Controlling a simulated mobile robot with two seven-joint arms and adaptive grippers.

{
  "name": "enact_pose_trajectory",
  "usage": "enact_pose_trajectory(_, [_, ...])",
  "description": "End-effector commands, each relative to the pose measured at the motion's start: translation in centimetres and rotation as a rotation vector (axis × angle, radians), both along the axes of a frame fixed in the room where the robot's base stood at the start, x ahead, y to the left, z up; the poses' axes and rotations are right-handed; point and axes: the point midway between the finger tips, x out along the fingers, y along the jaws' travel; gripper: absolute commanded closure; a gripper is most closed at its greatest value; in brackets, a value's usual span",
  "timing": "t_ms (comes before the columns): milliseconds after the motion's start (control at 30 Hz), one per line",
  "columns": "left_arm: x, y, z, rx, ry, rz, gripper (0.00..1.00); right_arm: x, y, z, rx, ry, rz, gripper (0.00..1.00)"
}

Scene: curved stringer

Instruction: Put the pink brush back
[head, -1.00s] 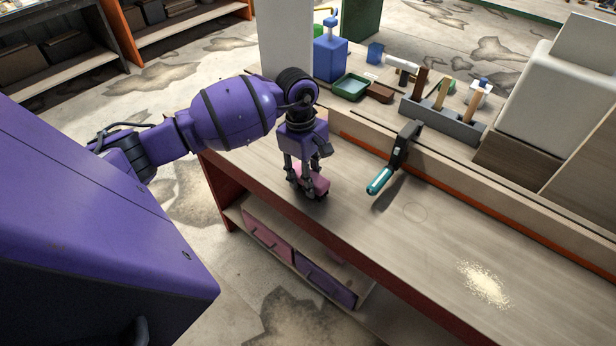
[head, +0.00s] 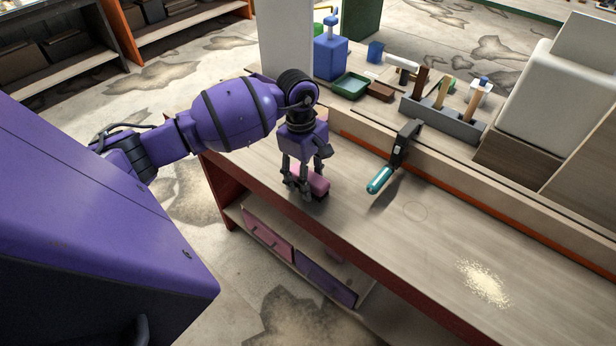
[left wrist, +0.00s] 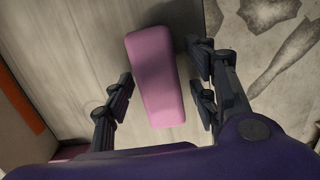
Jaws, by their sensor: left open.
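The pink brush (head: 315,180) lies on the wooden bench top near its left front corner. In the left wrist view the pink brush (left wrist: 156,75) is a long rounded block, with its near end between my fingers. My left gripper (head: 303,190) is open and points down over the brush, partly hiding it. In the left wrist view both fingers of the left gripper (left wrist: 160,98) stand apart on either side of the brush, with gaps showing. My right gripper is not in view.
A teal-handled tool (head: 381,179) leans at the bench's back ledge. A pile of pale shavings (head: 484,284) lies at right. Behind the ledge are a grey tool rack (head: 440,119), a green tray (head: 352,87) and a blue bottle (head: 330,58). Drawers (head: 268,237) sit below.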

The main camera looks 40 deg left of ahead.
Motion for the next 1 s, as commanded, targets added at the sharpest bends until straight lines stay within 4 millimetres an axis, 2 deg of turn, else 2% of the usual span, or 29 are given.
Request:
enact_pose_trajectory(400, [0.3,1.1,8.2,0.003,-0.005,0.001,0.47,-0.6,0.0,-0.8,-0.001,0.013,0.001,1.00])
enact_pose_trajectory(600, [0.3,1.4,11.1,0.001,-0.004,0.001,0.47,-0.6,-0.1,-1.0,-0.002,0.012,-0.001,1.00])
enact_pose_trajectory(767, [0.2,1.5,12.0,-0.001,-0.002,0.001,0.47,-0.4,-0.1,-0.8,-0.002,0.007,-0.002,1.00])
enact_pose_trajectory(1000, [0.2,1.5,12.1,-0.001,-0.002,0.001,0.47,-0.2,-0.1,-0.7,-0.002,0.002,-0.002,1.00])
